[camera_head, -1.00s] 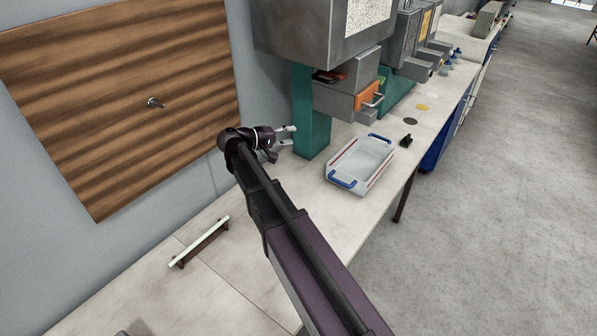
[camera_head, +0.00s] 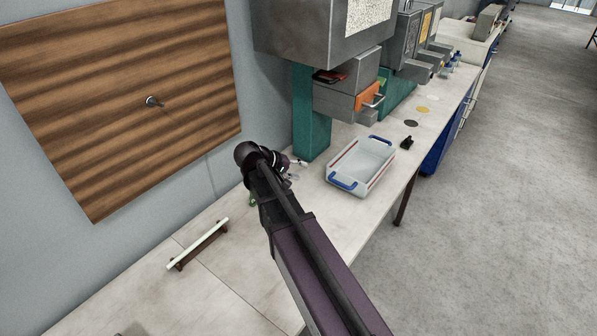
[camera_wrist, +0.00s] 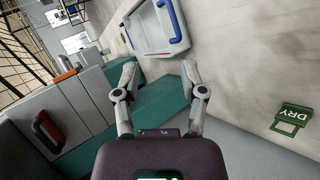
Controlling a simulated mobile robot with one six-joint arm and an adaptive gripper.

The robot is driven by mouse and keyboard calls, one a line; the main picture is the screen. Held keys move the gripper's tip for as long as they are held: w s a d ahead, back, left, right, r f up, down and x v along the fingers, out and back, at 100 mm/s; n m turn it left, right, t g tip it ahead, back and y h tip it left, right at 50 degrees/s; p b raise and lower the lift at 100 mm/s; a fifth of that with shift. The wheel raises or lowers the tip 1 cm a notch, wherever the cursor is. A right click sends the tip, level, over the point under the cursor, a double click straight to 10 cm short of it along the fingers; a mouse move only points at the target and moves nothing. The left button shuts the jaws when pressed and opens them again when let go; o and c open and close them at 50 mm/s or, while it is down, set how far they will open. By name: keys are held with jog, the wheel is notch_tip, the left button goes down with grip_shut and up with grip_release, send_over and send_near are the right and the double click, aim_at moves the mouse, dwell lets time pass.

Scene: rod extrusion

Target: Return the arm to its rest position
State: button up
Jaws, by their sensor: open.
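My arm reaches over the bench from the lower right in the head view. My gripper (camera_wrist: 158,80) shows in the wrist view with its two fingers spread apart and nothing between them. In the head view my gripper is mostly hidden behind my wrist, above the bench and just left of the teal machine column (camera_head: 312,115). In the wrist view the teal base and the grey machine body (camera_wrist: 85,100) lie beyond and left of the fingers.
A white tray with blue handles (camera_head: 362,165) stands on the bench right of my gripper. A pale rod on a dark stand (camera_head: 198,244) lies at the left. A wooden panel (camera_head: 120,95) hangs on the wall.

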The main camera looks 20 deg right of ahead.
dwell(0.5)
jog(key=s+a+f+y, duration=0.4)
jog(key=s+y, duration=0.1)
jog(key=s, duration=0.2)
jog(key=s+a+f+g+y, duration=0.1)
jog(key=s+a+f+y, duration=0.2)
jog(key=s, duration=0.5)
jog(key=a+y, duration=0.1)
jog(key=y, duration=0.1)
jog(key=shift+f+m+y, duration=0.35)
jog(key=shift+m+y, duration=0.05)
jog(key=shift+w, duration=0.15)
dwell(1.5)
